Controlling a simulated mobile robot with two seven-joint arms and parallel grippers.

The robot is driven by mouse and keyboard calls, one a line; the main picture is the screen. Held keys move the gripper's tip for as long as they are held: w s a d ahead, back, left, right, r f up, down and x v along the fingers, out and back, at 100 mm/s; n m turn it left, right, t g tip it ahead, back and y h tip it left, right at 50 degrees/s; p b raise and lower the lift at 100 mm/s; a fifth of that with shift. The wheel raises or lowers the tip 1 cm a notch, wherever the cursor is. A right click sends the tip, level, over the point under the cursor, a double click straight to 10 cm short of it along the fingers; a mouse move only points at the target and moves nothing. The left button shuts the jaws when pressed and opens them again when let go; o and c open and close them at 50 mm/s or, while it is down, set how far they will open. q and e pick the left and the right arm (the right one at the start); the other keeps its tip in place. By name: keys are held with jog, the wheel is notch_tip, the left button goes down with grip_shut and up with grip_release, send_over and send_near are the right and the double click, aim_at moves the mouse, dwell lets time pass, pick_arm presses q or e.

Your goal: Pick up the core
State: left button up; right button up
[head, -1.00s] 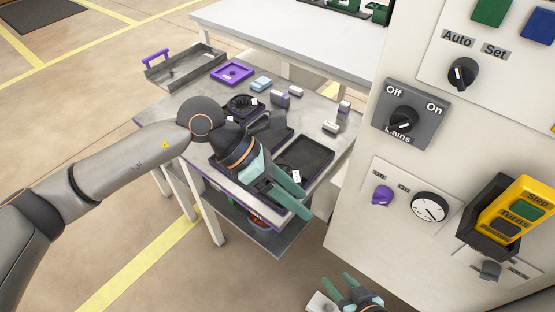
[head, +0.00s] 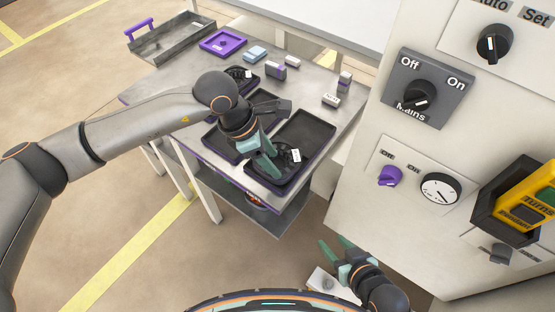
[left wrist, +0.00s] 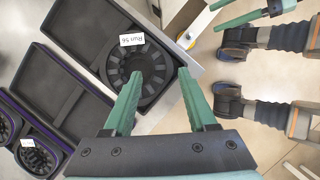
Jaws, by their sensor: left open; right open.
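The core, a round black slotted ring with a white tag reading "Run 56", lies in a black tray on the table. It shows in the left wrist view (left wrist: 138,72) between and beyond my open fingers, and in the head view (head: 287,155) just beyond my left gripper (head: 265,155). My left gripper is open and empty above the core, with its fingertips (left wrist: 158,75) over its lower edge in the wrist view. My right gripper (head: 335,248) is open and empty at the lower right of the head view, away from the table.
A second ring (head: 238,75) sits in another tray at the back; one shows at the wrist view's lower left (left wrist: 38,158). A purple tray (head: 222,42), a metal tray (head: 172,45) and small blocks stand behind. A control cabinet (head: 345,190) rises at the right.

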pick_arm(q)
jog(key=x, duration=0.4)
jog(key=shift+a+f, duration=0.1)
jog(key=shift+f, duration=0.25)
grip_shut()
jog(key=shift+r, duration=0.1)
dwell(0.8)
jog(key=shift+r, duration=0.1)
